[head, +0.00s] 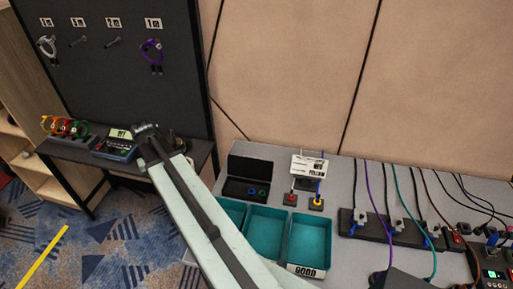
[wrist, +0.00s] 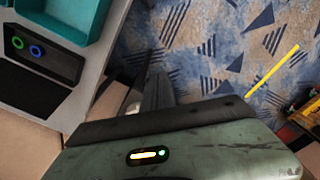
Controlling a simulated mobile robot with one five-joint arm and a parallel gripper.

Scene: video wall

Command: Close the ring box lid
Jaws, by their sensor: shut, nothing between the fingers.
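The black ring box (head: 236,189) stands on the grey table with its lid (head: 248,168) raised open at the back. A green ring and a blue ring (head: 262,194) lie in the box's right part. In the wrist view the box (wrist: 62,66) is at the upper left, with its dark lid (wrist: 30,95) below it. My gripper (head: 147,128) is shut and empty, left of the box and apart from it, over the small black side table. It also shows in the wrist view (wrist: 158,85), where its tips point away over the carpet.
Teal trays (head: 264,232) stand in front of the box; one is labelled GOOD. Button stands (head: 316,204) are to its right, then a power strip with cables (head: 400,228). The side table (head: 85,156) holds coloured items and a small device (head: 117,147).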

